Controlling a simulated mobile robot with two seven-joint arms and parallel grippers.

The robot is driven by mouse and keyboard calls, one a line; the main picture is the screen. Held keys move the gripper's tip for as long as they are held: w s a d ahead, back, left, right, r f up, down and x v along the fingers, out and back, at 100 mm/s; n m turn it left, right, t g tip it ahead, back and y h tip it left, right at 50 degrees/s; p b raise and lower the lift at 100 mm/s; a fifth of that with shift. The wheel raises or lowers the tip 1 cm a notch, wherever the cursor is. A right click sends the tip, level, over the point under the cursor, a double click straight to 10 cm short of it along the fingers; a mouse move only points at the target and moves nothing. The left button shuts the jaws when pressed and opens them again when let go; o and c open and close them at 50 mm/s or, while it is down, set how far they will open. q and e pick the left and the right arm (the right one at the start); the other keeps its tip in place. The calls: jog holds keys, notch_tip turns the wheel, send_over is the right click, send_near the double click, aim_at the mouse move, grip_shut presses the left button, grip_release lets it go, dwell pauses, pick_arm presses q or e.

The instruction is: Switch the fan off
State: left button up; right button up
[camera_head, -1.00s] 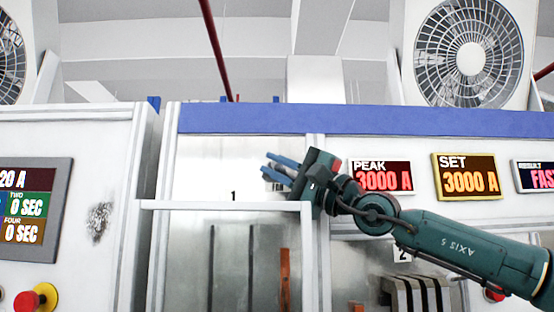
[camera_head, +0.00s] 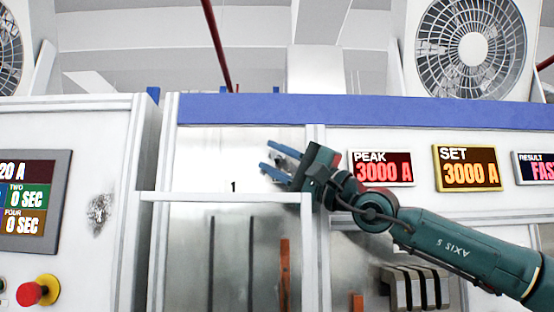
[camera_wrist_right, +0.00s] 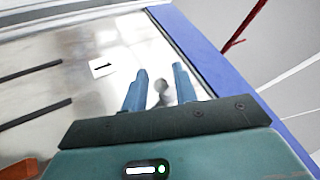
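My right gripper (camera_head: 267,157) is in front of the metal panel marked 1, near its upper right. Its two blue fingers are apart. In the right wrist view the fingers (camera_wrist_right: 160,70) point at the panel, and a small grey knob or lever (camera_wrist_right: 160,92) shows in the gap between them. I cannot tell whether the fingers touch it or which way it is set. A large white fan (camera_head: 472,48) stands on top at the right, and part of a second fan (camera_head: 10,58) shows at the left. I cannot tell whether they spin. My left gripper is not in view.
A white rail (camera_head: 222,197) crosses just below my right gripper. Lit displays read PEAK 3000 A (camera_head: 382,169) and SET 3000 A (camera_head: 467,168). A red emergency button (camera_head: 30,293) is at lower left. A blue strip (camera_head: 400,110) runs along the cabinet top.

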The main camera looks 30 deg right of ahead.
jog(key=shift+o, duration=0.7)
jog(key=shift+s, duration=0.1)
jog(key=b+v, duration=0.1)
jog(key=v, duration=1.2)
jog(key=shift+b, duration=0.35)
